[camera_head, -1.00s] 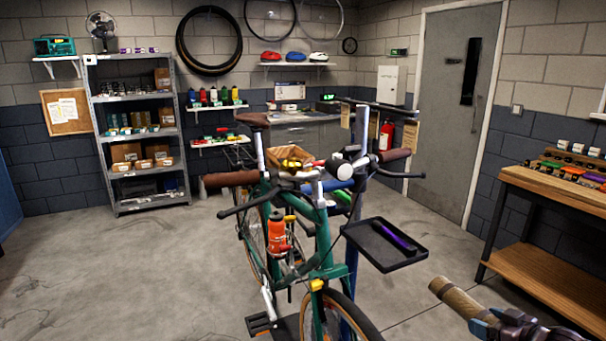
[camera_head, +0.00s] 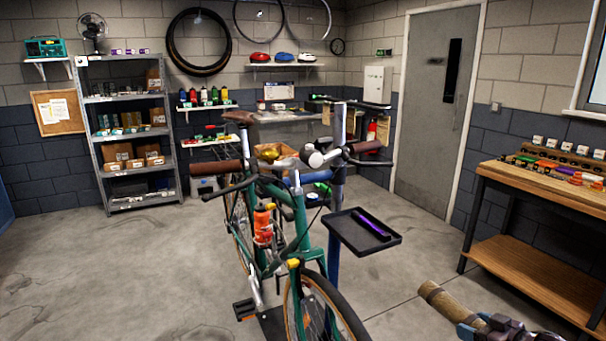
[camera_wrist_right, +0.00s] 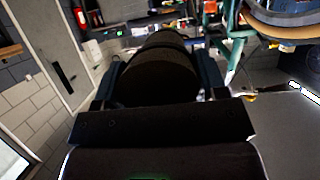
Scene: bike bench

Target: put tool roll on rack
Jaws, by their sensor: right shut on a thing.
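The tool roll (camera_head: 443,301) is a tan-brown cylinder at the lower right of the head view. My right gripper (camera_head: 472,324) is shut around its near end and holds it in the air. In the right wrist view the tool roll (camera_wrist_right: 155,75) is a dark cylinder between the two fingers. A green bike (camera_head: 272,240) stands mid-floor, its front wheel towards me and its brown saddle (camera_head: 238,117) at the far end. My left gripper is not in view.
A black tray (camera_head: 362,231) with a purple tool stands right of the bike, on the blue stand. A wooden bench (camera_head: 540,190) lines the right side. A grey shelf unit (camera_head: 135,130) stands at the back left. The floor left of the bike is clear.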

